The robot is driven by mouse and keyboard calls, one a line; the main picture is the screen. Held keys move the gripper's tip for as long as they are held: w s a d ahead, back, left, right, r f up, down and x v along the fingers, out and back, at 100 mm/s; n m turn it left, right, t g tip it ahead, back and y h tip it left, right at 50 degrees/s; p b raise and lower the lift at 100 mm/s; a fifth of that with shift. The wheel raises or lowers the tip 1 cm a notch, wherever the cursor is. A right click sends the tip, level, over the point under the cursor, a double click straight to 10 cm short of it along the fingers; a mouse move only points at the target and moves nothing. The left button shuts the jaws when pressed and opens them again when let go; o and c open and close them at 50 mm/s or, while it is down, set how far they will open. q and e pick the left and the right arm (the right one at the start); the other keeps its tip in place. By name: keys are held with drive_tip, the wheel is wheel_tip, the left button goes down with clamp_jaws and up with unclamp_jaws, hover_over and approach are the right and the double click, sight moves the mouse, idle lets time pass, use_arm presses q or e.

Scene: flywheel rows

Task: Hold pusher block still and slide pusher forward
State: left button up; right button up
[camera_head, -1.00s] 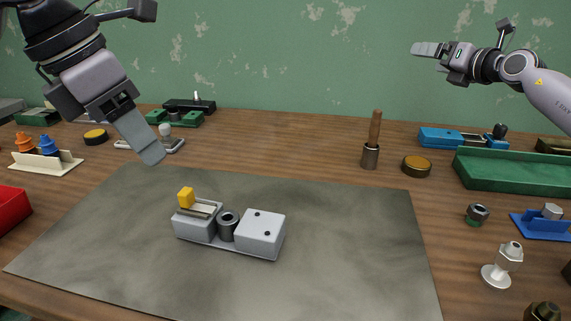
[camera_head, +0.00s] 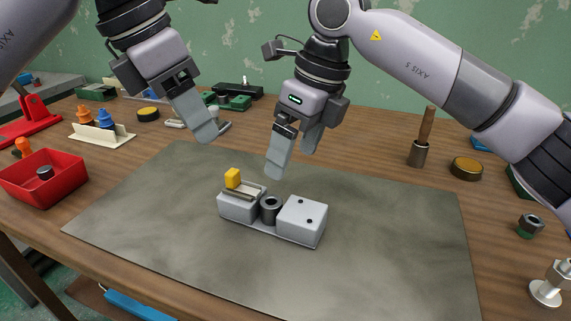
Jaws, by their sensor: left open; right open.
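The pusher block is a light grey assembly on a thin base plate, lying on the grey mat (camera_head: 370,270). Its left part is a grey guide block (camera_head: 236,208) with a pale slide and a yellow pusher tab (camera_head: 233,178) on top. A dark hollow cylinder (camera_head: 270,210) stands in the middle. My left gripper (camera_head: 205,132) hangs open and empty above and behind the guide block, touching nothing. My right gripper (camera_head: 293,160) is open and empty, pointing down above and behind the cylinder, apart from the assembly.
A red bin (camera_head: 43,180) stands at the left, beside a cream rack with blue and orange pieces (camera_head: 102,128). A wooden-handled tool (camera_head: 422,138) and a round tin (camera_head: 467,167) stand at the right. The mat around the assembly is clear.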

sight(285, 205)
drive_tip(key=s+h, duration=0.1)
drive_tip(key=s+a+n+h, duration=0.1)
drive_tip(key=s, duration=0.3)
drive_tip(key=shift+a+n+g+h, duration=0.3)
drive_tip(key=shift+a+h, duration=0.1)
drive_tip(key=shift+f, duration=3.45)
drive_tip(key=c, duration=1.5)
drive_tip(key=o, duration=1)
drive_tip(key=shift+c, duration=0.2)
drive_tip(key=c, duration=0.6)
